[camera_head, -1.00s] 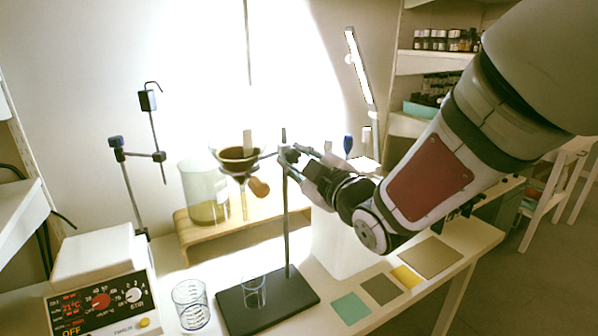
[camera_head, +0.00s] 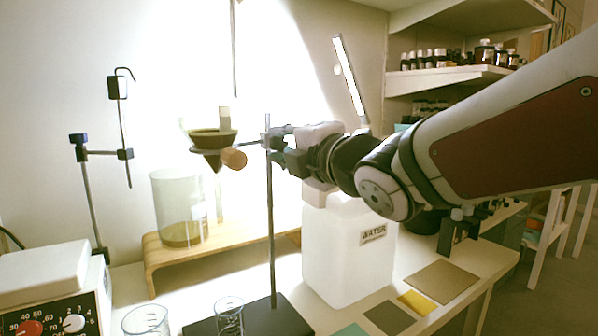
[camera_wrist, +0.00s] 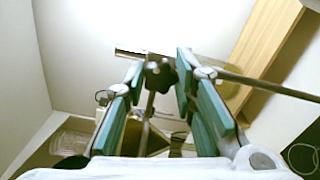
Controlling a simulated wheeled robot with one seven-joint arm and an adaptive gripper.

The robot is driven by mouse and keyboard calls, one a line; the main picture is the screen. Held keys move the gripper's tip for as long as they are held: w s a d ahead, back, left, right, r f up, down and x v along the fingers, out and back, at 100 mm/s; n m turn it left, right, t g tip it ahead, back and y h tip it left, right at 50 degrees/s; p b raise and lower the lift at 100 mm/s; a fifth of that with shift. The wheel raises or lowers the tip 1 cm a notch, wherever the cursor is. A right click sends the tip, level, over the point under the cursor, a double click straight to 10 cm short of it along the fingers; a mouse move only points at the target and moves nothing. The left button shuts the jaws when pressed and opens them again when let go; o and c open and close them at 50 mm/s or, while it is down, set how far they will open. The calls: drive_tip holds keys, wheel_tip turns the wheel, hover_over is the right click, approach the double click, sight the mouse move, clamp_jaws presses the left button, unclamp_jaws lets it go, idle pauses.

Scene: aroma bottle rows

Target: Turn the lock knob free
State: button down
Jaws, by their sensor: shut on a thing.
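A thin upright stand rod (camera_head: 270,220) rises from a dark base plate (camera_head: 262,318). The black star-shaped lock knob (camera_wrist: 159,76) shows between my fingertips in the wrist view. My gripper (camera_head: 284,150) reaches the rod from the right, at the height of the ring clamp, and is shut on the knob. Its teal finger pads (camera_wrist: 207,115) stand on both sides of the knob in the wrist view. In the head view the knob is hidden by the fingers. The ring left of the rod carries a dark funnel (camera_head: 212,146).
A beaker with amber liquid (camera_head: 178,210) stands on a wooden riser (camera_head: 165,262) under the funnel's left. A white water container (camera_head: 340,260) stands below my gripper. Glass beakers (camera_head: 229,312) stand near the front, beside the stirrer (camera_head: 45,290). Colored mats (camera_head: 440,281) lie at right.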

drive_tip(key=n+b, duration=0.5)
drive_tip(key=b, duration=0.1)
drive_tip(key=shift+n, duration=0.4)
drive_tip(key=n+b, duration=0.4)
drive_tip(key=n, duration=0.2)
drive_tip(key=shift+a+r+b, duration=0.1)
drive_tip(key=shift+r+b, duration=0.05)
drive_tip(key=shift+b, duration=0.25)
drive_tip(key=c, duration=1.3)
unclamp_jaws()
drive_tip(key=v, duration=1.2)
